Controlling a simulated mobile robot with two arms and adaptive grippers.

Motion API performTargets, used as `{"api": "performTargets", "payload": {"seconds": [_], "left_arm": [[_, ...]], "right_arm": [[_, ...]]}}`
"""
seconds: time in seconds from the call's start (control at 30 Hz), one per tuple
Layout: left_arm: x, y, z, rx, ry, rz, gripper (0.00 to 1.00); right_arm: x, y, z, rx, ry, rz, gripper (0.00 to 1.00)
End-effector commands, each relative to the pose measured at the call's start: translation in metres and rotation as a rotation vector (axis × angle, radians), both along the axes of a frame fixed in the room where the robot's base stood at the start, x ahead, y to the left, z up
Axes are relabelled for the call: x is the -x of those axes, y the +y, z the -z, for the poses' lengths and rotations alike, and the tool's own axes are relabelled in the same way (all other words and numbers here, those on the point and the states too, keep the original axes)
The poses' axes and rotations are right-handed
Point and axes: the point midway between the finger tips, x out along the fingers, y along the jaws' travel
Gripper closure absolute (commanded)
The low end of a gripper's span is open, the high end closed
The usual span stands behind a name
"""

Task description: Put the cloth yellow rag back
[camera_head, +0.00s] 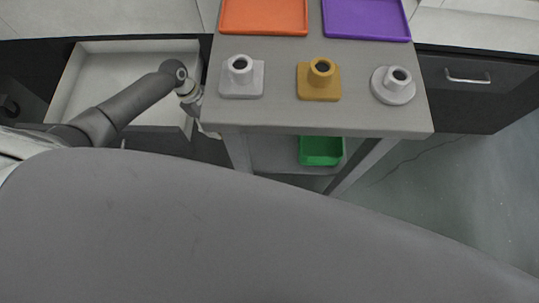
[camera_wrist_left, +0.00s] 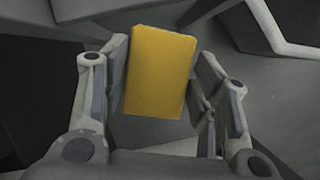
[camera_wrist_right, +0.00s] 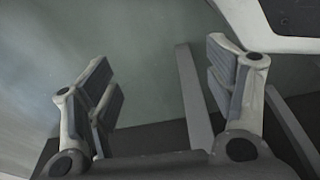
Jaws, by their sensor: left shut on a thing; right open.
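The yellow rag (camera_wrist_left: 158,75) is a flat, stiff-looking rectangular block in the left wrist view. It sits between the fingers of my left gripper (camera_wrist_left: 160,88), which is shut on it. In the head view, my left gripper (camera_head: 203,118) is beside the left edge of the grey cart, near the open drawer. The rag cannot be made out there. My right gripper (camera_wrist_right: 160,82) is open and empty in the right wrist view, above the floor; it does not show in the head view.
The grey cart (camera_head: 280,112) bears an orange tray (camera_head: 264,15), a purple tray (camera_head: 366,18) and three fixtures with round holes. A green bin (camera_head: 320,150) is on its lower shelf. An open white drawer (camera_head: 110,75) is at left, under my left arm. Floor is clear at right.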

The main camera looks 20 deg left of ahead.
Motion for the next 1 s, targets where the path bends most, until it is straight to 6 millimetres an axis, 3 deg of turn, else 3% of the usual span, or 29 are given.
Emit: {"api": "performTargets", "payload": {"seconds": [0.17, 0.6, 1.0], "left_arm": [[0.003, -0.028, 0.001, 0.005, -0.002, 0.006, 0.75], [0.014, -0.141, 0.001, 0.004, -0.002, 0.004, 0.75], [0.019, -0.18, 0.006, 0.0, 0.0, 0.001, 0.75]], "right_arm": [[0.001, 0.0, 0.001, 0.0, 0.001, 0.0, 0.24], [-0.004, 0.001, -0.003, -0.001, -0.003, 0.001, 0.24], [-0.009, 0.001, -0.007, 0.0, -0.002, 0.002, 0.24]]}}
